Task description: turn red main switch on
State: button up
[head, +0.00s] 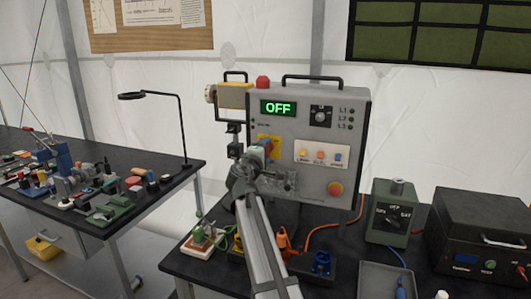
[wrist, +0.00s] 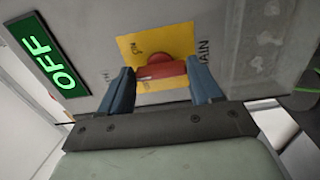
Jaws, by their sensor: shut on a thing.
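The red main switch (wrist: 162,69) is a rotary knob on a yellow plate (wrist: 128,46) marked "MAIN" in the wrist view. My gripper (wrist: 164,84) has one blue finger at each end of the knob's handle bar and is shut on it. In the head view my gripper (head: 263,150) is at the grey control panel (head: 262,186) and hides most of the switch. The green display (head: 278,107) above reads "OFF"; it also shows in the wrist view (wrist: 52,58).
The panel also bears a black dial (head: 321,116), a row of small coloured switches (head: 320,156) and a red button (head: 335,189). Plugs and sockets (head: 285,246) lie below. A green box (head: 391,213) and a black case (head: 480,236) stand to the right.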

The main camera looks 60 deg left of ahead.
jog(key=m, duration=0.8)
jog(key=shift+f+m, duration=0.15)
jog(key=shift+m, duration=0.15)
dwell(0.3)
jog(key=o, duration=1.1)
jog(key=shift+c, duration=0.2)
jog(key=shift+s, duration=0.1)
jog(key=v, duration=1.3)
jog(key=shift+s+d, duration=0.25)
jog(key=shift+d, duration=0.05)
